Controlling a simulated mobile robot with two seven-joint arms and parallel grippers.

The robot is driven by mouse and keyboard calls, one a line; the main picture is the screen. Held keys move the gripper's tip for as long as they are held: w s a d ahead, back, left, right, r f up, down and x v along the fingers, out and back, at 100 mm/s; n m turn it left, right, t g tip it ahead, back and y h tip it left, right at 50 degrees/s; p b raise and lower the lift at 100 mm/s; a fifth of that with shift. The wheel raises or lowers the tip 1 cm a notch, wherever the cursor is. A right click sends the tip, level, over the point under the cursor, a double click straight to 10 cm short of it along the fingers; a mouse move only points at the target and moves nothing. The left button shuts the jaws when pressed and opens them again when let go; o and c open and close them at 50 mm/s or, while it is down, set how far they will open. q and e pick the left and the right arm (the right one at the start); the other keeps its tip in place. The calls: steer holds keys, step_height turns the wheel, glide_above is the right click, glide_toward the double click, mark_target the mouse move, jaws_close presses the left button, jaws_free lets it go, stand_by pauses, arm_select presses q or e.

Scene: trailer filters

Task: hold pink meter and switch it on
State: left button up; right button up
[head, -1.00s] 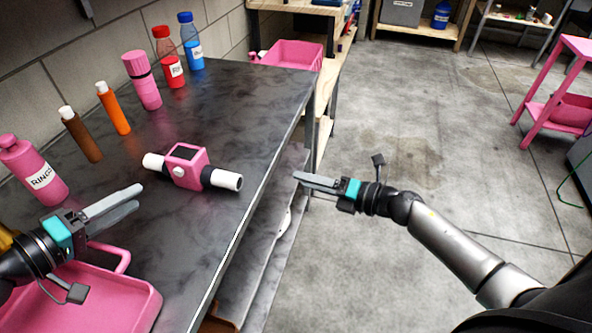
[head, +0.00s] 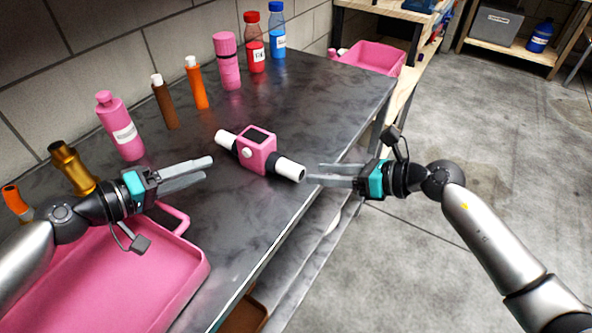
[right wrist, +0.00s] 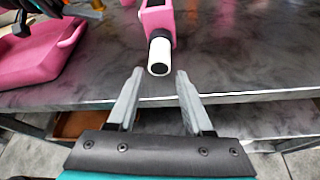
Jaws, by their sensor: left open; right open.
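The pink meter (head: 257,152) lies on the dark table top, with a dark screen and a white round knob on its body. White pipe ends with black collars stick out on both sides. My left gripper (head: 200,171) is open and empty, to the left of the meter and apart from it. My right gripper (head: 315,174) is open, just right of the meter's right white end. In the right wrist view the meter (right wrist: 156,18) shows its white end (right wrist: 159,58) pointing toward the gap between the open fingers (right wrist: 152,82).
A pink tray (head: 190,275) lies at the front left of the table. Along the back stand a pink bottle (head: 121,128), a brown bottle (head: 164,103), an orange bottle (head: 196,85) and others. A pink bin (head: 368,58) sits beyond the table.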

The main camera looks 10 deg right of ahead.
mark_target(302, 172)
steer(key=x, duration=0.8)
steer(key=shift+c, duration=0.3)
jaws_close()
arm_select(q)
jaws_close()
stand_by(0.5)
stand_by(1.2)
